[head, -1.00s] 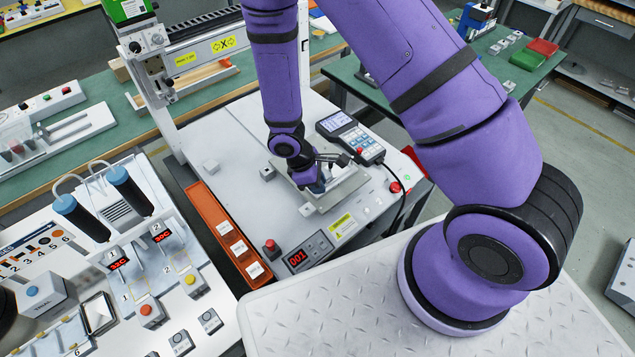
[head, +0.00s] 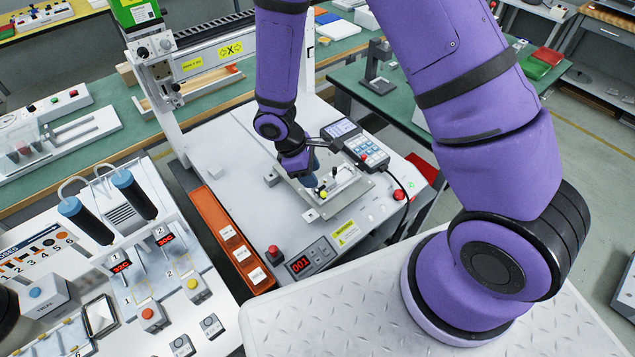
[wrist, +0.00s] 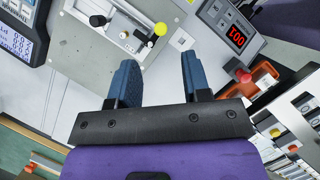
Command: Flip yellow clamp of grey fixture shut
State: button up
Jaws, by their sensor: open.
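The grey fixture sits on a metal plate (head: 318,211) on the white machine bed. In the wrist view the fixture (wrist: 130,30) is at the top, partly cut off by the frame edge. The clamp's yellow knob (head: 323,195) is at the fixture's front left end, and it also shows in the wrist view (wrist: 160,29). A black knob (wrist: 97,20) stands at the other side. I cannot tell how far the clamp is closed. My gripper (wrist: 160,68) is open and empty, its blue fingers apart from the yellow knob. In the head view my wrist partly hides the plate's back left.
A handheld keypad (head: 363,145) stands behind the fixture, its cable running right. A red button (head: 273,251) and a counter display (head: 299,264) are at the bed's front. An orange tray (head: 222,240) lies along the left edge. The bed left of the plate is mostly clear.

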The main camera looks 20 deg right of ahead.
jog(key=shift+v, duration=1.75)
jog(key=s+d+r+m+t+y, duration=0.1)
jog(key=d+r+m+t, duration=0.2)
jog(key=r, duration=0.9)
jog(key=s+d+r+m+y, duration=0.1)
jog(key=d+r+m, duration=0.35)
jog(key=r, duration=0.75)
jog(key=s+d+r+m+t+y, duration=0.1)
jog(key=s+d+r+m+t, duration=0.1)
jog(key=s+r, duration=0.5)
jog(key=s+d+r+m+t+y, duration=0.1)
jog(key=s+d+r+m+t, duration=0.1)
jog(key=s+r, duration=0.5)
jog(key=shift+s+d+m, duration=0.65)
jog(key=shift+s+d, duration=0.4)
jog(key=shift+d, duration=0.05)
